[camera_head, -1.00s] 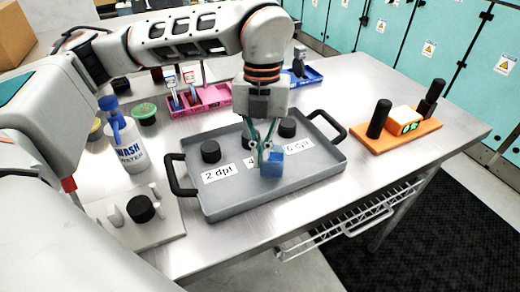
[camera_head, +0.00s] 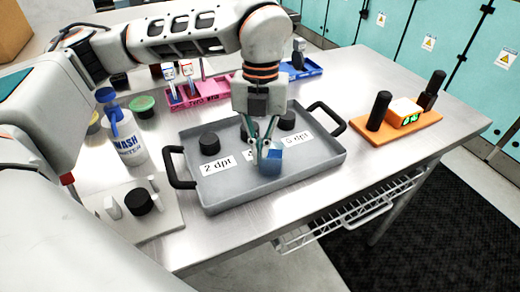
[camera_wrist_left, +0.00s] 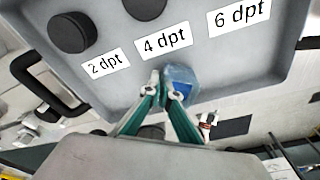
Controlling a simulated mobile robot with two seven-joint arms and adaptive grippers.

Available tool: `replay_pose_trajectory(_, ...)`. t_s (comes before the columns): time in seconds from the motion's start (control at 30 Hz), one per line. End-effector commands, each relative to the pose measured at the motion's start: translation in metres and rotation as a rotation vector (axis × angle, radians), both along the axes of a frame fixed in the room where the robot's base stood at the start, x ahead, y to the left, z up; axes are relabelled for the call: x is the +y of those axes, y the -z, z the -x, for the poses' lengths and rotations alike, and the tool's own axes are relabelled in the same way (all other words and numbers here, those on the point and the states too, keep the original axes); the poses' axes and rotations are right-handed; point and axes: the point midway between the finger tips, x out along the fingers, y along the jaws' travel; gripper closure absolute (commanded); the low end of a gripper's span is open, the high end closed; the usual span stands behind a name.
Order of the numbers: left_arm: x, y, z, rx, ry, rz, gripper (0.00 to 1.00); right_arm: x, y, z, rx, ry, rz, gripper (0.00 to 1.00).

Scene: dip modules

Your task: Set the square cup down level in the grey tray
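The square cup (camera_head: 271,161) is small, clear and blue-tinted. My left gripper (camera_head: 263,143) points down over the grey tray (camera_head: 222,199), with its fingertips at the cup. In the left wrist view the fingertips (camera_wrist_left: 164,92) close on the near edge of the cup (camera_wrist_left: 182,82), whose blue content shows inside. The cup is over the front part of the tray, in front of the labels. I cannot tell whether its base touches the tray floor. My right gripper is not in view.
An orange board (camera_head: 398,132) lies to the right. The tray's front left floor is bare.

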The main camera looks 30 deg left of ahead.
Motion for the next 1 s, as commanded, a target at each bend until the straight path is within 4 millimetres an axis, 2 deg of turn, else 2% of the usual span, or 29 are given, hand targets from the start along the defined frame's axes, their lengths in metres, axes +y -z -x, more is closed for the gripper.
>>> replay_pose_trajectory(0.3, 0.000, 0.006, 0.000, 0.000, 0.000, 0.000, 1.00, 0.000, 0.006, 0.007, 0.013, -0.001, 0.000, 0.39)
replay_pose_trajectory(0.33, 0.000, 0.006, 0.000, 0.000, 0.000, 0.000, 0.96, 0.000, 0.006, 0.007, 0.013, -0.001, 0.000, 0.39)
replay_pose_trajectory(0.4, 0.000, 0.006, 0.000, 0.000, 0.000, 0.000, 0.78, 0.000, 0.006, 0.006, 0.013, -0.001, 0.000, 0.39)
replay_pose_trajectory(0.43, 0.000, 0.006, 0.000, 0.000, 0.000, 0.000, 0.76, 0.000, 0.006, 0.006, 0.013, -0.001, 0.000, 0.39)
replay_pose_trajectory(0.77, 0.000, 0.005, 0.000, -0.001, 0.000, 0.000, 0.76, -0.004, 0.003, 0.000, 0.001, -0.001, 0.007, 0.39)
replay_pose_trajectory(0.87, 0.000, -0.001, -0.001, -0.002, 0.000, 0.000, 0.76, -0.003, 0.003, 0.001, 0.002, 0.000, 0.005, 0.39)
replay_pose_trajectory(1.0, 0.002, -0.022, -0.005, -0.005, -0.001, 0.000, 0.76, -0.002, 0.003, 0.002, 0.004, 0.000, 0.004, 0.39)
